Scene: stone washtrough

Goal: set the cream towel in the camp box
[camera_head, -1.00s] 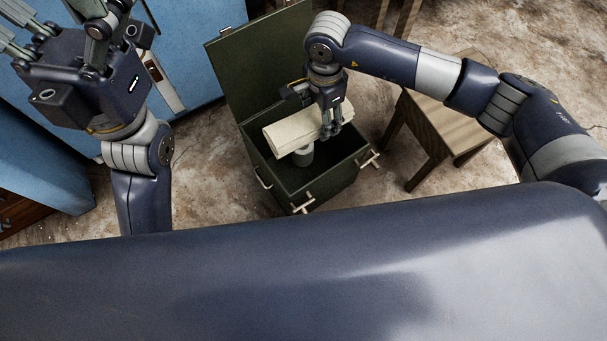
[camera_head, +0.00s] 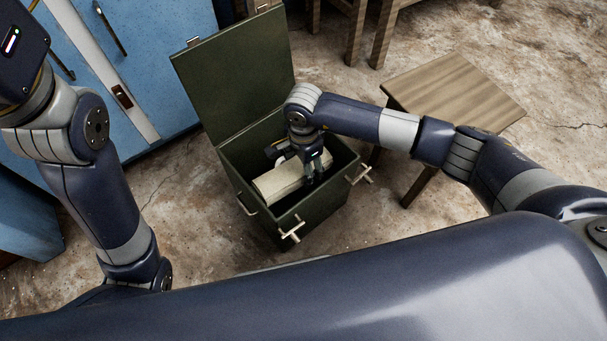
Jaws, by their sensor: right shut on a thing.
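The cream towel (camera_head: 279,182), a rolled bundle, is inside the opening of the dark green camp box (camera_head: 293,220), below the level of the rim. The box lid (camera_head: 237,78) stands open at the back left. My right gripper (camera_head: 316,178) reaches down into the box and is shut on the towel, near its right end. Part of the towel is hidden behind the gripper. I cannot tell whether the towel touches the box floor. Only the body of my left gripper (camera_head: 22,50) shows at the top left corner; its fingers are cut off.
A wooden stool (camera_head: 452,92) stands right of the box, close under my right forearm. Blue cabinets (camera_head: 150,60) stand at the left. More wooden legs (camera_head: 385,35) show at the top. The stained floor (camera_head: 195,215) left of the box is clear.

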